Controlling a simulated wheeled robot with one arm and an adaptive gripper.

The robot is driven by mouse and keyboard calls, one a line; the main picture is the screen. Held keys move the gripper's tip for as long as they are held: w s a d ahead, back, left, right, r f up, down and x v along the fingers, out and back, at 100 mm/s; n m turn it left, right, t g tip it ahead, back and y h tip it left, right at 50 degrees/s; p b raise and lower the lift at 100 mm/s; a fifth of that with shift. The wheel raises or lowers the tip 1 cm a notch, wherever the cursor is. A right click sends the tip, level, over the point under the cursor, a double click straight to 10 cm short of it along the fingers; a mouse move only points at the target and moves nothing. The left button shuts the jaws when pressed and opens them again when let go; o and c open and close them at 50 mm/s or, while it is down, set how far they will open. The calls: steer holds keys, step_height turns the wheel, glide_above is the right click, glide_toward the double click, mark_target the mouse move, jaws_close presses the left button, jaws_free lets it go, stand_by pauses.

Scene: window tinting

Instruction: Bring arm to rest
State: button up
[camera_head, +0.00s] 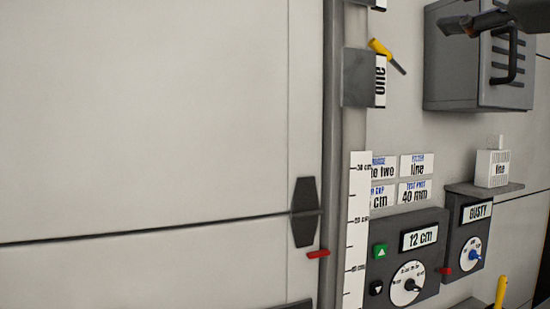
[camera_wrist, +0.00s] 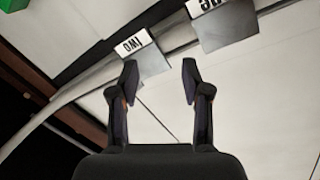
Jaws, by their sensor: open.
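My gripper (camera_wrist: 160,80) shows in the wrist view with its two dark fingers spread apart. Nothing is between the fingertips. Behind them are a grey holder labelled "two" (camera_wrist: 148,62) and another grey holder (camera_wrist: 228,27) with an upside-down label, both on a pale wall. I cannot tell how far the fingers are from them.
In the head view, a grey box with a handle (camera_head: 478,75) hangs at upper right. A holder (camera_head: 358,78) carries a yellow-handled tool (camera_head: 381,48). Below are a "12 cm" dial panel (camera_head: 395,265), a "GUSTY" panel (camera_head: 460,250) and a shelf (camera_head: 465,188). The left panel is bare.

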steer(key=w+a+f+m+g+h, duration=0.1)
steer(key=w+a+f+m+g, duration=0.2)
steer(key=f, duration=0.9)
steer(key=a+f+m+g, duration=0.1)
steer(key=a+f+g, duration=0.3)
steer(key=f, duration=0.7)
steer(key=w+a+f+m+g+h, duration=0.1)
steer(key=w+a+f+m+g, duration=0.2)
steer(key=f, duration=0.9)
steer(key=s+f+m+g+h, duration=0.1)
steer(key=s+f+m+g, duration=0.15)
steer(key=s+f, duration=0.45)
steer(key=s+f+m+g+h, duration=0.1)
steer(key=s+f+g, duration=0.15)
steer(key=f, duration=0.85)
steer(key=s+d+f+m+g+h, duration=0.1)
steer(key=s+f+m+g, duration=0.1)
steer(key=s+f, duration=0.4)
steer(key=s+d+f+m+g+p, duration=0.1)
steer(key=s+d+f+m+g, duration=0.1)
steer(key=s+f+g, duration=0.2)
steer(key=s+f, duration=0.3)
steer(key=s, duration=0.2)
steer(key=shift+d+m+h, duration=0.25)
steer(key=shift+m+h, duration=0.1)
steer(key=shift+h, duration=0.05)
steer(key=shift+c, duration=0.5)
steer(key=shift+a, duration=0.15)
